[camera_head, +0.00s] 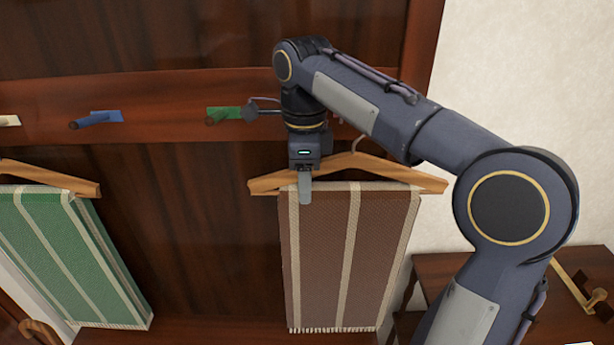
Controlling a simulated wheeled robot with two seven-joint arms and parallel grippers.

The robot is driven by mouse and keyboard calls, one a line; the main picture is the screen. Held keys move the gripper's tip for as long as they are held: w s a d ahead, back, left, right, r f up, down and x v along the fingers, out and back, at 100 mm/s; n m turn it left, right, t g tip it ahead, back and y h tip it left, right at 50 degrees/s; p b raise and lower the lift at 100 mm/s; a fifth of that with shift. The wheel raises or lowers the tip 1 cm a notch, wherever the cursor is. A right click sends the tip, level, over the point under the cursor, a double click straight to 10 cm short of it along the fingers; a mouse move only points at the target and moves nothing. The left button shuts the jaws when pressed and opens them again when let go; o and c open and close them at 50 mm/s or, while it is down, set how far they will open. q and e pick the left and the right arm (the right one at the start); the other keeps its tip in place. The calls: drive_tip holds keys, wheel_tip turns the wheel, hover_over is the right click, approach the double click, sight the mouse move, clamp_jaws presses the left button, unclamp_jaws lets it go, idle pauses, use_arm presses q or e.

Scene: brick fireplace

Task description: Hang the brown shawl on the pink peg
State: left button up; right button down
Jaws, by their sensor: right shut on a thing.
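The brown shawl (330,260), with cream stripes and a fringe, hangs folded over a wooden hanger (402,173) right of the middle. My right gripper (305,188) is shut on the left arm of this hanger, at the shawl's upper left corner. The hanger's metal hook (357,144) rises toward the peg rail, and its top is hidden or unclear behind my right arm. My left gripper is not in view.
A blue peg (97,118) and a cream peg (9,121) stick out of the wooden rail (160,112) on the left. A green striped shawl (75,260) hangs from another hanger (50,175) at lower left. A wooden table (435,268) stands at lower right.

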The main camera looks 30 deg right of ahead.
drive_tip(key=c, duration=0.6)
unclamp_jaws()
wheel_tip(320, 180, up, 8)
drive_tip(key=shift+f, duration=0.1)
